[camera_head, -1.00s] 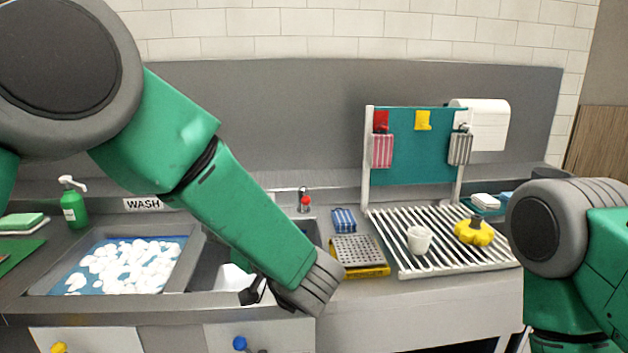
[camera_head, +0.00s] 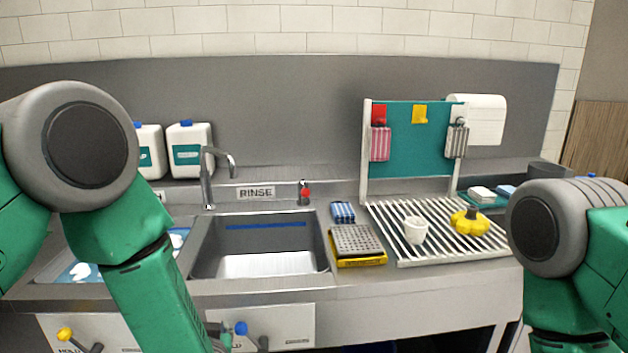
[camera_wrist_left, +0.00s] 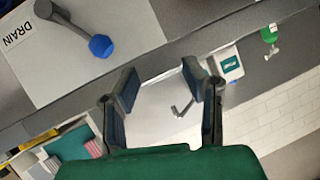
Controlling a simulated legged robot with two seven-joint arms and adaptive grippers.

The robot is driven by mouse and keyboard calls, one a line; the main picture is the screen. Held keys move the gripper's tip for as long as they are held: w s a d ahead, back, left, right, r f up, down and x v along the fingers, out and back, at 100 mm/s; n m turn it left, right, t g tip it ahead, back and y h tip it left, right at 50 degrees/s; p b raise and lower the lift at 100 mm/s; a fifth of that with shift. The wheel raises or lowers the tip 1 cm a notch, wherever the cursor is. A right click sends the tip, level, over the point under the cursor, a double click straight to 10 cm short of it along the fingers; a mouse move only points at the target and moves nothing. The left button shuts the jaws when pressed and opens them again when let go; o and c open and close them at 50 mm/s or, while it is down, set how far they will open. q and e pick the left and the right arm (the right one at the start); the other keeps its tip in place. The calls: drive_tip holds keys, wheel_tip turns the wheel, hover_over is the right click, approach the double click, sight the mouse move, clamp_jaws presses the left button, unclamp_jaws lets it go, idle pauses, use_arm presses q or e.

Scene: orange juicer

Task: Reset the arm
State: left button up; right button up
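The rinse sink (camera_head: 265,250) looks empty. A drying rack (camera_head: 440,250) holds a white cup (camera_head: 416,230) and a yellow juicer part (camera_head: 471,222). Knobs, one blue (camera_head: 241,328), stick out from the counter front.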

use_arm(q)
drive_tip(key=s+a+f+m+g+h, duration=0.1)
drive_tip(key=s+a+f+g+h, duration=0.2)
drive_tip(key=s+f, duration=0.65)
drive_tip(key=s+a+f+g, duration=0.1)
drive_tip(key=s+f+g, duration=0.2)
drive_tip(key=s, duration=0.5)
drive_tip(key=s+a+f+g+h+b, duration=0.1)
drive_tip(key=s+a+f+g, duration=0.1)
drive_tip(key=s, duration=0.6)
drive_tip(key=s+a+f+g, duration=0.1)
drive_tip(key=s+f+g, duration=0.2)
drive_tip(key=s, duration=0.5)
drive_tip(key=shift+s+a+f+g+h, duration=0.25)
drive_tip(key=shift+a+f+g+h, duration=0.05)
drive_tip(key=shift+a+f+g, duration=0.15)
drive_tip(key=shift+w, duration=0.15)
